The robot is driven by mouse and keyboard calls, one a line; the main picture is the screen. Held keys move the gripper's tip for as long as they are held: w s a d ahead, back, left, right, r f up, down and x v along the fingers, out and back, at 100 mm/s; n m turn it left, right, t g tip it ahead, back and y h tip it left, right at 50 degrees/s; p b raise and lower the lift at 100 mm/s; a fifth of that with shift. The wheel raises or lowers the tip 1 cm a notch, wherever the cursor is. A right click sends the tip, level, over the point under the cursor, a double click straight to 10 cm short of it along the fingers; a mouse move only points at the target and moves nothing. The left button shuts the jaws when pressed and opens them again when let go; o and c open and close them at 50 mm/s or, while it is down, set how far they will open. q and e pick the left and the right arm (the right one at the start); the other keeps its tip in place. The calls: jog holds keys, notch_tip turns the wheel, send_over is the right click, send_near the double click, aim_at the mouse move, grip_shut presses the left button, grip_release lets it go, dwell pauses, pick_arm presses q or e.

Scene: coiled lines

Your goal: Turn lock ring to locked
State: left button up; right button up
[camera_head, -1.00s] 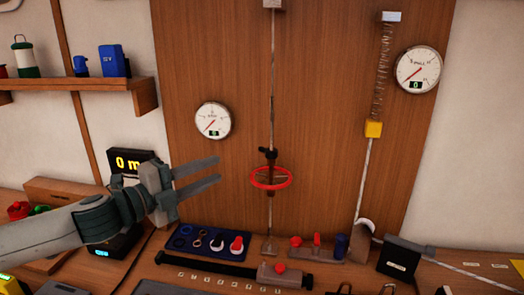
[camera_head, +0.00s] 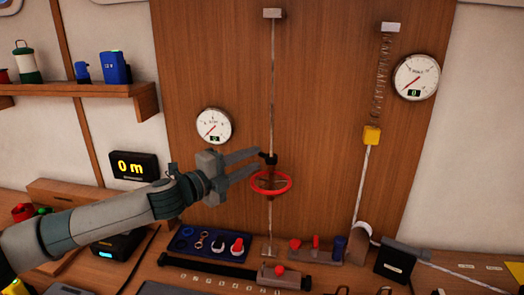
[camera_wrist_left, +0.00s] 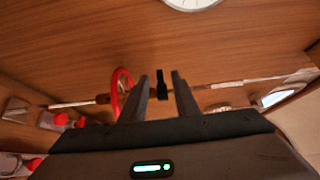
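A red ring (camera_head: 288,186) sits around a thin vertical rod (camera_head: 272,80) on the wooden board. A small dark fitting (camera_head: 269,157) is on the rod just above it. I cannot tell from the markings whether the ring is locked. My left gripper (camera_head: 258,161) is open, its two fingers pointing right at the dark fitting. In the left wrist view the dark fitting (camera_wrist_left: 162,84) shows between the open fingertips (camera_wrist_left: 160,78), and the red ring (camera_wrist_left: 121,92) stands just left of the left finger. Contact cannot be told. My right gripper is out of view.
A round gauge (camera_head: 213,126) hangs left of the rod, another gauge (camera_head: 416,77) far right beside a spring (camera_head: 378,80) with a yellow block (camera_head: 372,135). Below, a blue tray (camera_head: 190,238) with small parts and a black bar (camera_head: 215,268) lie on the bench.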

aim_at(260, 156)
pick_arm(q)
jog(key=shift+p+x, duration=0.5)
jog(key=shift+x, duration=1.85)
jog(key=shift+c, duration=0.3)
grip_shut()
